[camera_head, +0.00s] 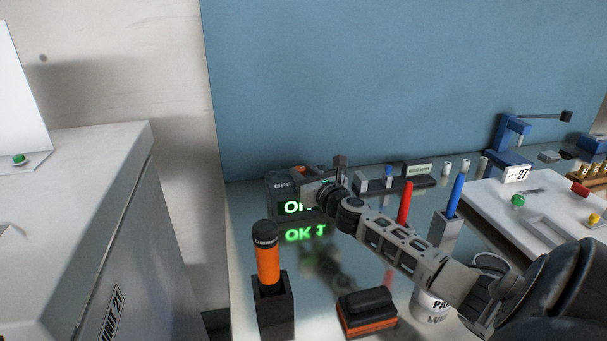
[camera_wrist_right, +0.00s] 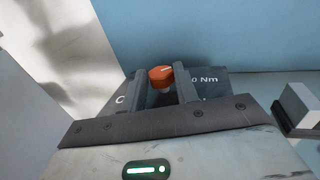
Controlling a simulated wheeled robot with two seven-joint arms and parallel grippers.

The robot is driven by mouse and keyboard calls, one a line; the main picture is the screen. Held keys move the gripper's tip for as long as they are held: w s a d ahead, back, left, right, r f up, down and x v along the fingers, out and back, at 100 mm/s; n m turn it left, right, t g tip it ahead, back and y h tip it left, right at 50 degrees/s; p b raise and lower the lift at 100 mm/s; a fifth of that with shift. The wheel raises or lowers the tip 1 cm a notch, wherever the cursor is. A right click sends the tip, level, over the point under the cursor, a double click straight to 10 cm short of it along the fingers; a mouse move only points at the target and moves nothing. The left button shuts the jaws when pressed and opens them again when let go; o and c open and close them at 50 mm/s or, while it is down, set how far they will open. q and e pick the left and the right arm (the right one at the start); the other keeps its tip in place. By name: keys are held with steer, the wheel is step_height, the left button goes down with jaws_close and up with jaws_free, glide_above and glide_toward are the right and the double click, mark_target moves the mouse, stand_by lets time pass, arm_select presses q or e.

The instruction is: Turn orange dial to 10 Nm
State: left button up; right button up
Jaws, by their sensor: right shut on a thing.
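The orange dial (camera_wrist_right: 160,73) sits on a dark panel (camera_wrist_right: 213,87) and shows between the fingers of my right gripper (camera_wrist_right: 163,86) in the right wrist view. The jaws are shut on the dial. Lettering beside it is partly covered: "0 Nm" shows to its right and a "C" to its left. In the head view my right gripper (camera_head: 318,183) reaches over the dark control box (camera_head: 280,183), where "OFF" and a green lit display (camera_head: 291,207) show. The display is partly hidden by the gripper. The dial's exact pointing is hard to read. My left gripper is not in view.
An orange-handled tool (camera_head: 267,262) stands in a dark holder left of my arm. A black and orange block (camera_head: 367,312), red and blue pens and a pot (camera_head: 431,306) lie close around the arm. A blue wall (camera_head: 400,80) rises behind.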

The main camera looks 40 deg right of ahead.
steer(key=o, duration=1)
steer(key=v, duration=1.6)
